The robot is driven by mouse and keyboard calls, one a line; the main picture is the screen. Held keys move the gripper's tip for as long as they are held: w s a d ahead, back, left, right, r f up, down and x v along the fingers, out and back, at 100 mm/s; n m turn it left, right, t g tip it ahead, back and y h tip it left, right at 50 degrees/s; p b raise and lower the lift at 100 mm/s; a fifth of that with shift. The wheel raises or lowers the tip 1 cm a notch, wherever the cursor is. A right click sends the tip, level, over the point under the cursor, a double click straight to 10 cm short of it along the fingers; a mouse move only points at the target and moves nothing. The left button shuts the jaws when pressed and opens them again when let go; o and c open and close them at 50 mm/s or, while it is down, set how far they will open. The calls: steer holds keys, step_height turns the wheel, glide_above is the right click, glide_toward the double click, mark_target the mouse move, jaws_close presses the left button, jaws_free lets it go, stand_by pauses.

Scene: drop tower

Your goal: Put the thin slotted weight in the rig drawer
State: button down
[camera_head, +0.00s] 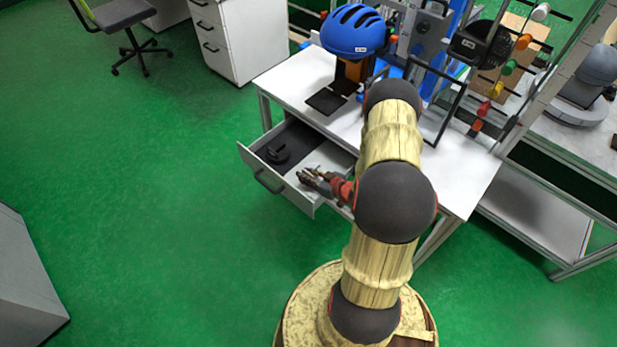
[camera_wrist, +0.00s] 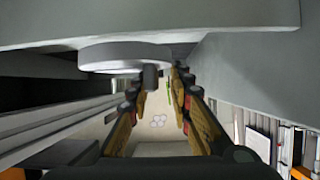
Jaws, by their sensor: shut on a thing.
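The rig drawer (camera_head: 292,193) is pulled out from under the white-topped bench. My gripper (camera_head: 311,178) is over or inside the drawer's right part, near its front wall. In the wrist view my gripper (camera_wrist: 156,90) is shut on a short dark stem beneath a pale grey disc, which looks like the thin slotted weight (camera_wrist: 125,57). The disc lies close to a pale surface; I cannot tell whether they touch. In the head view the weight is too small and covered to make out clearly.
A dark object (camera_head: 279,152) lies on a dark mat in the drawer's left part. On the bench (camera_head: 300,88) stand a rig with a blue helmet (camera_head: 352,31) and a dark frame. Green floor is clear to the left.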

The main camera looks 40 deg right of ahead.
steer(key=shift+w+d+f, duration=0.1)
steer(key=shift+w+f, duration=0.15)
steer(key=shift+w, duration=0.05)
steer(key=shift+w+d+f+b, duration=0.1)
steer(key=shift+f+b, duration=0.75)
steer(key=shift+f, duration=0.75)
steer(key=shift+f, duration=0.15)
steer(key=c, duration=1.6)
jaws_free()
